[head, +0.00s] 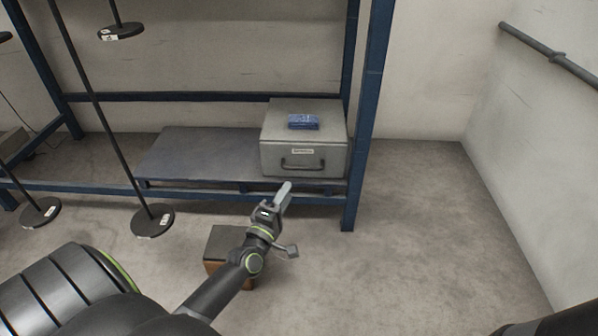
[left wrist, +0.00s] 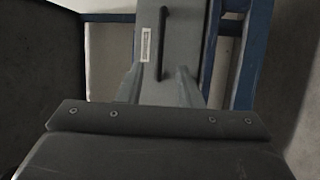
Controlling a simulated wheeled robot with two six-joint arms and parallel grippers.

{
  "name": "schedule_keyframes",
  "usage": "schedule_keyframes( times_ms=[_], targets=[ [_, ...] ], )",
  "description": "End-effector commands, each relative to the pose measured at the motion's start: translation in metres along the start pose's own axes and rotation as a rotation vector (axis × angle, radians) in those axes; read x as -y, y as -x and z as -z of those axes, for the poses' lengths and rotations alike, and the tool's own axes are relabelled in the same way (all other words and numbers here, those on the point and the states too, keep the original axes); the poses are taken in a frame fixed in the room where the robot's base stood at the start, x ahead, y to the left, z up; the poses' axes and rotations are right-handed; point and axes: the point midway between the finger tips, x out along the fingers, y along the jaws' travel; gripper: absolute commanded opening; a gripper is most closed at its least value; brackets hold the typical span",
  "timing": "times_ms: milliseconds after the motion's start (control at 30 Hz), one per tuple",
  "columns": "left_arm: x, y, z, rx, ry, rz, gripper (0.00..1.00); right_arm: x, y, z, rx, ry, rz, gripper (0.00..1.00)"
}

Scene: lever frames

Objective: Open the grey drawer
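The grey drawer unit (head: 285,158) sits on the right end of a low shelf. Its front faces me, with a dark bar handle (head: 303,163) below a white label (head: 303,151). The drawer looks shut. My left gripper (head: 284,190) is in front of and a little below the drawer front, apart from the handle. In the left wrist view the two fingers (left wrist: 158,72) are spread with nothing between them. The handle (left wrist: 162,43) lies beyond the fingertips there, and the drawer front (left wrist: 185,45) also shows. My right gripper is out of view.
A blue item (head: 304,122) lies on top of the drawer unit. A blue rack post (head: 364,120) stands close to its right. Thin black stands (head: 153,221) are at left. Floor at right is clear.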

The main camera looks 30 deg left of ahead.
Motion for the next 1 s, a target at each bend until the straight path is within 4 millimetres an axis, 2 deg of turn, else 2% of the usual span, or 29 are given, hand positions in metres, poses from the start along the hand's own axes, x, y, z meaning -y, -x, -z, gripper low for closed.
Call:
schedule_keyframes(
  times_ms=[33, 200, 400, 600, 867, 1000],
  targets=[
    [-0.001, -0.012, 0.0, 0.001, -0.001, -0.003, 0.32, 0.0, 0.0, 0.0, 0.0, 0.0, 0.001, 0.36],
    [0.0, -0.046, 0.0, 0.0, -0.001, -0.003, 0.32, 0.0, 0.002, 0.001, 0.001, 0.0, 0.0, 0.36],
    [0.001, -0.074, 0.0, 0.001, -0.001, -0.001, 0.32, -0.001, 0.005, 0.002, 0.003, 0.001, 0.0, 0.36],
    [0.001, -0.086, 0.0, 0.0, -0.002, 0.0, 0.32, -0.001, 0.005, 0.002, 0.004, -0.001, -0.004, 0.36],
    [0.0, -0.087, 0.0, 0.0, -0.001, 0.0, 0.32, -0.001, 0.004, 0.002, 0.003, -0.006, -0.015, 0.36],
    [0.0, -0.087, 0.0, 0.0, -0.001, 0.0, 0.17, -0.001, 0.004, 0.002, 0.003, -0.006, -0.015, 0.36]
  ],
)
